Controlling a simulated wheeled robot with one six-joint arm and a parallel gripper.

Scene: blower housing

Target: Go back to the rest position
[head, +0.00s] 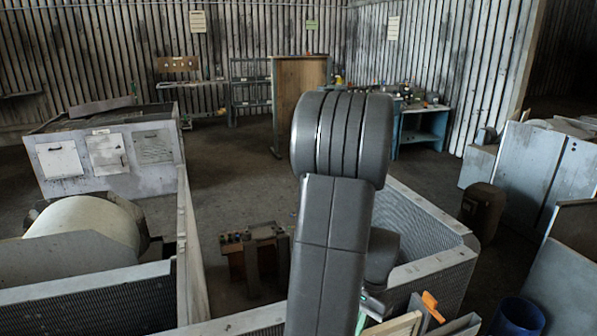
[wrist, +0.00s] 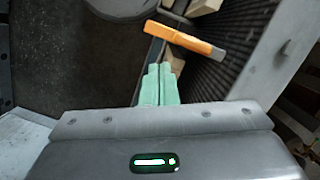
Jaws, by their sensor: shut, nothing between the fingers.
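My gripper (wrist: 159,84) shows in the wrist view as two green fingers pressed side by side, shut with nothing between them. An orange-handled object (wrist: 185,38) lies beyond the fingertips in the wrist view, apart from them as far as I can tell. The orange piece also shows in the head view (head: 432,306), low and right of my arm. In the head view my raised dark grey arm fills the middle and hides most of my gripper.
A grey mesh-walled enclosure (head: 440,262) stands around my arm. A large pale roller (head: 85,222) is at left. A blue bin (head: 518,316) stands at lower right. A wooden cabinet (head: 297,85) and a blue workbench (head: 422,140) stand farther back, with open floor before them.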

